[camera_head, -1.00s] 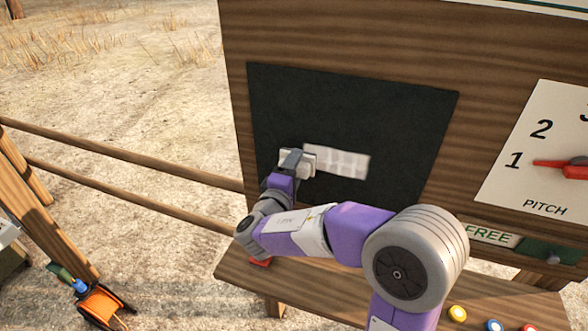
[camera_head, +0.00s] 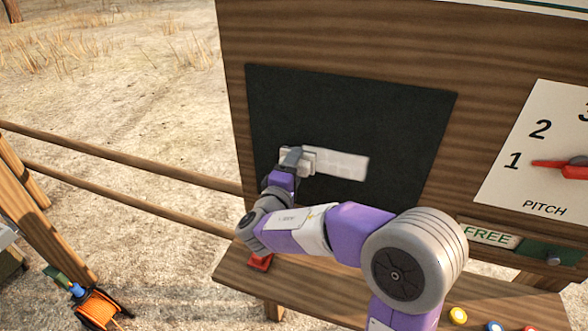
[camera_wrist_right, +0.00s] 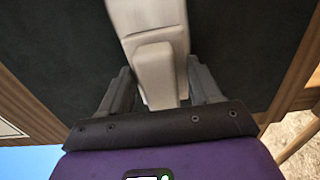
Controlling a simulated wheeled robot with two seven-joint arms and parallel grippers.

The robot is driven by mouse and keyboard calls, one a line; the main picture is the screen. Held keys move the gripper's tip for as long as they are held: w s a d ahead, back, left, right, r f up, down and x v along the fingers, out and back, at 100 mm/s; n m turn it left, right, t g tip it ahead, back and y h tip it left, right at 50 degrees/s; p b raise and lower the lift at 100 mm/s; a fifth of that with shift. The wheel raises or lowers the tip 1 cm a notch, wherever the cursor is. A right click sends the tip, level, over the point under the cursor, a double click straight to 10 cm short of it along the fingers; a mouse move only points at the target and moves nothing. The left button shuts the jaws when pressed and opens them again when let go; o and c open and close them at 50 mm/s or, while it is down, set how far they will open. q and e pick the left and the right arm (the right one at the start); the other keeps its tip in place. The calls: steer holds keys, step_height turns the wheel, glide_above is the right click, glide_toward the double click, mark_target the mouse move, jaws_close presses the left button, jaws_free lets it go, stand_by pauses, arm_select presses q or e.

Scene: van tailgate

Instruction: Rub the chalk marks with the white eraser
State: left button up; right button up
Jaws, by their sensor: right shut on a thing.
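The chalk marks (camera_head: 342,165) show as a pale, blocky white band on the dark chalkboard panel (camera_head: 370,110). My right gripper (camera_head: 291,160) is at the left end of this band, close against the board. It is shut on the white eraser (camera_head: 309,157), which only partly shows there. In the right wrist view the eraser (camera_wrist_right: 155,75) sits between the two dark fingers, with its pale block facing the dark board. Whether it touches the board is hard to tell. My left gripper is not in view.
A wooden shelf (camera_head: 235,277) runs below the board, with a red object (camera_head: 260,262) and several coloured buttons (camera_head: 458,315). A pitch dial (camera_head: 540,150) with a red pointer is at the right.

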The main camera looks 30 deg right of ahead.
mark_target(307, 173)
steer(key=shift+w+d, duration=0.2)
steer(key=shift+s+d+f+b, duration=0.1)
steer(key=shift+s+d+b, duration=0.45)
steer(key=shift+s+b, duration=0.2)
steer(key=shift+s+d+b, duration=0.5)
steer(key=shift+s, duration=0.15)
steer(key=shift+s+d+b, duration=1.5)
steer(key=shift+s+d, duration=0.1)
steer(key=shift+s, duration=0.05)
steer(key=shift+s+d+b, duration=1.25)
steer(key=shift+s+d, duration=0.2)
steer(key=shift+s, duration=0.25)
steer(key=shift+s+d+b, duration=1.25)
steer(key=shift+s+d, duration=0.2)
steer(key=shift+s, duration=0.2)
